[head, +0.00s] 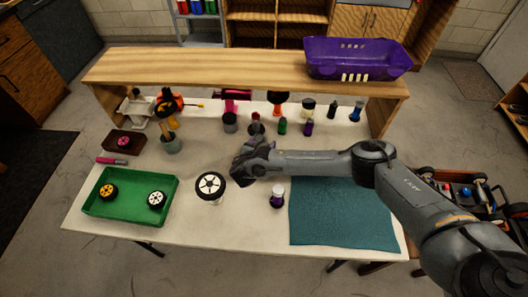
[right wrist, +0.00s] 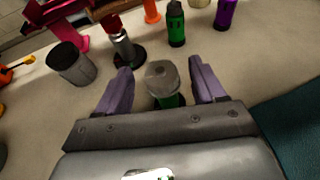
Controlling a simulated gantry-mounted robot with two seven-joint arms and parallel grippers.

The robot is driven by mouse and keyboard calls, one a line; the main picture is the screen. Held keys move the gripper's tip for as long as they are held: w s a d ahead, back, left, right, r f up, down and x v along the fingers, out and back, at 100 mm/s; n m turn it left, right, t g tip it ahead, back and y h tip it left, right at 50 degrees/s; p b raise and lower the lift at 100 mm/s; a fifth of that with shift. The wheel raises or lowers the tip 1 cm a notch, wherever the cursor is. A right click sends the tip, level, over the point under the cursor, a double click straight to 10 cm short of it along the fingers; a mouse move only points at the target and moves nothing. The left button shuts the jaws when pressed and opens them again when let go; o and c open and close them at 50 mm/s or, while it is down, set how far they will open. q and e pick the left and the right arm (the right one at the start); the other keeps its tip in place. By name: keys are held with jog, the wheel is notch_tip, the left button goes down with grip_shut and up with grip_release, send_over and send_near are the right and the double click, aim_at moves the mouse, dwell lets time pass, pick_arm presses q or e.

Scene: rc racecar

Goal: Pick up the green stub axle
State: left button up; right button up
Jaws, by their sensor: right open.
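A piece with a grey round top (right wrist: 162,74) and a green lower part stands between the fingers of my right gripper in the right wrist view; it looks like the green stub axle. Its lower part is partly hidden by the gripper body. My right gripper (right wrist: 160,82) is open, with a purple finger on each side of the piece; I cannot tell whether they touch it. In the head view my right gripper (head: 256,134) is over the middle of the table and hides the piece. My left gripper is not in view.
Beyond the gripper stand a grey cup (right wrist: 70,63), a dark red-topped piece (right wrist: 124,46), a green bottle (right wrist: 176,24) and a purple bottle (right wrist: 226,14). A wheel (head: 210,186), a green tray (head: 128,209) and a teal mat (head: 340,215) lie nearer. A wooden shelf (head: 200,68) spans the back.

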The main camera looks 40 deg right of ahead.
aim_at(266, 140)
jog(key=shift+x, duration=1.85)
jog(key=shift+f, duration=0.1)
grip_shut()
